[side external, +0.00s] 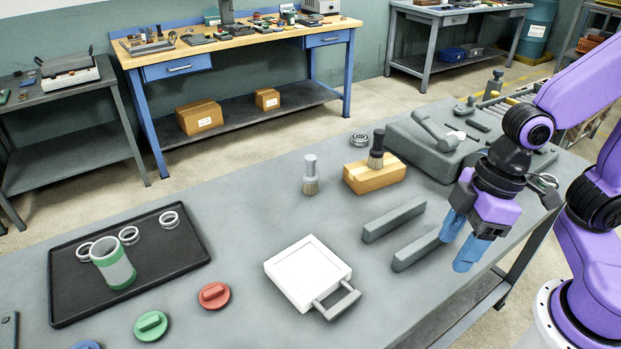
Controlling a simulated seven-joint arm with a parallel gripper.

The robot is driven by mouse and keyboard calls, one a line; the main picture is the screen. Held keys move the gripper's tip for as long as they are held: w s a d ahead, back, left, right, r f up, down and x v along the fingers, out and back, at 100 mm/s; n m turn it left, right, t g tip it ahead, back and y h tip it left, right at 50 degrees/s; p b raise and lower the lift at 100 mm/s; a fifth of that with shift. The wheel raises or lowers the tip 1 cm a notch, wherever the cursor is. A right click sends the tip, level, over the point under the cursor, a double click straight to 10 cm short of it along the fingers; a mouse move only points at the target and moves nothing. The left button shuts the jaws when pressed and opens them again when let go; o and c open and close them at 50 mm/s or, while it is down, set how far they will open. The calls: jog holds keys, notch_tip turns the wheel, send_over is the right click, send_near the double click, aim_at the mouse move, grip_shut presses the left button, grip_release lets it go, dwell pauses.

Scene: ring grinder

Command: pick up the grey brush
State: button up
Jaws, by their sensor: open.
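A grey brush (310,176) stands upright on the grey table, bristles down, left of the cardboard box. A second brush with a dark handle (377,150) stands upright on the small cardboard box (366,180). My gripper (458,247) hangs at the right side of the table with its blue fingers apart and nothing between them. It is well to the right of the grey brush and apart from it, near the end of a grey bar (416,249).
Another grey bar (393,220) lies between the grey brush and my gripper. A white handled plate (309,272) lies in front. A black tray (64,308) with rings and a green-white cup (113,263) is at left. A grey block (420,150) stands behind.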

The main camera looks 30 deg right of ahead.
jog(key=w+a+f+m+t+y, duration=0.15)
jog(key=w+a+m+t, duration=0.35)
jog(key=w, duration=0.6)
jog(key=w+a+m+t+y, duration=0.2)
jog(key=w+a, duration=0.5)
jog(key=w, duration=0.4)
jog(key=m+t+h, duration=0.8)
jog(key=t+h, duration=0.2)
jog(key=h, duration=0.1)
send_over(312, 161)
jog(key=v, duration=0.6)
jog(key=f, duration=0.6)
jog(key=w+f, duration=0.1)
jog(key=f, duration=0.1)
jog(key=shift+f, duration=0.4)
jog(key=shift+x, duration=3.3)
jog(key=shift+d, duration=0.15)
jog(key=shift+c, duration=0.3)
grip_shut()
